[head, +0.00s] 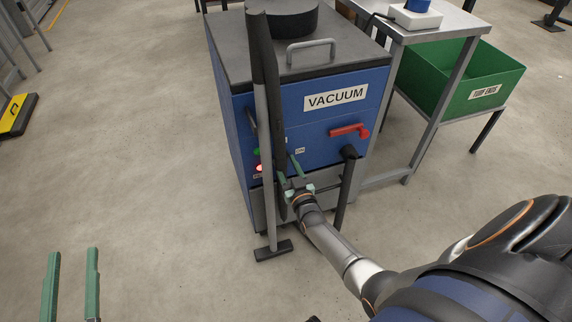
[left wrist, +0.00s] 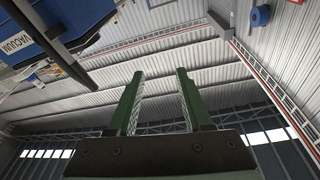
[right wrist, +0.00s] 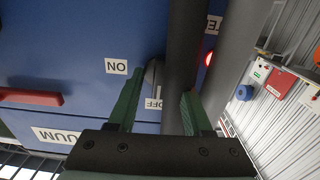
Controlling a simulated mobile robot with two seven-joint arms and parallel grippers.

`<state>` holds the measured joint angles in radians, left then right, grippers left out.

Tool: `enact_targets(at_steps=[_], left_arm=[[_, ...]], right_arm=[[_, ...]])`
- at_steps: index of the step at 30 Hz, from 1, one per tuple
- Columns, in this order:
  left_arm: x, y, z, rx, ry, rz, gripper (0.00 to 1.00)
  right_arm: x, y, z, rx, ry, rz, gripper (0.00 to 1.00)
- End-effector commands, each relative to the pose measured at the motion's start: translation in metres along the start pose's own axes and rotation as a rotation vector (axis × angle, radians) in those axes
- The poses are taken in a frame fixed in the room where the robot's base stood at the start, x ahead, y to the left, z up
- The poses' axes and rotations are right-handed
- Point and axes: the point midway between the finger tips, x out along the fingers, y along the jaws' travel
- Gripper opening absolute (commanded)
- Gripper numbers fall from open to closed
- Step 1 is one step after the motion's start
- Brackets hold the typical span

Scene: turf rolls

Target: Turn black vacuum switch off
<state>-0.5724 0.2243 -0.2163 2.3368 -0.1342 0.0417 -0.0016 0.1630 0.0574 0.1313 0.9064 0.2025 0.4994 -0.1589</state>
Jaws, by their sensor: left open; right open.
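The blue vacuum cabinet (head: 300,115) stands in the middle of the head view. In the right wrist view, the dark switch (right wrist: 151,76) sits on its blue front between an ON label (right wrist: 116,66) and an OFF label (right wrist: 153,103). It is partly hidden behind a dark upright tube (right wrist: 183,65); its setting cannot be told. My right gripper (head: 290,170) is open at the cabinet front, its fingers on either side of the switch as seen from the wrist; contact is unclear. My left gripper (head: 72,262) is open and empty, low at the left, away from the cabinet.
A grey pole with a floor nozzle (head: 272,250) stands before the cabinet, close to my right gripper. A red handle (head: 350,131) and a lit red lamp (head: 260,168) are on the front. A metal table (head: 440,28) and green bin (head: 450,80) stand right.

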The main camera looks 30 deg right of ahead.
Motion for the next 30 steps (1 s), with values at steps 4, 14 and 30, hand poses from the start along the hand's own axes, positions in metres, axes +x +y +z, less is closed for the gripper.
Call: enact_targets(at_steps=[4, 14, 30], left_arm=[[0.0, 0.0, -0.002, -0.002, 0.0, -0.001, 0.5], [-0.013, 0.009, 0.06, -0.079, -0.258, 0.001, 0.5], [-0.077, 0.043, 0.161, -0.218, -0.735, 0.036, 0.5]], right_arm=[[-0.002, 0.0, -0.001, 0.0, 0.0, 0.0, 0.5], [-0.032, 0.0, -0.002, 0.001, -0.002, 0.0, 0.5], [-0.108, 0.0, -0.001, 0.0, -0.001, 0.0, 0.5]])
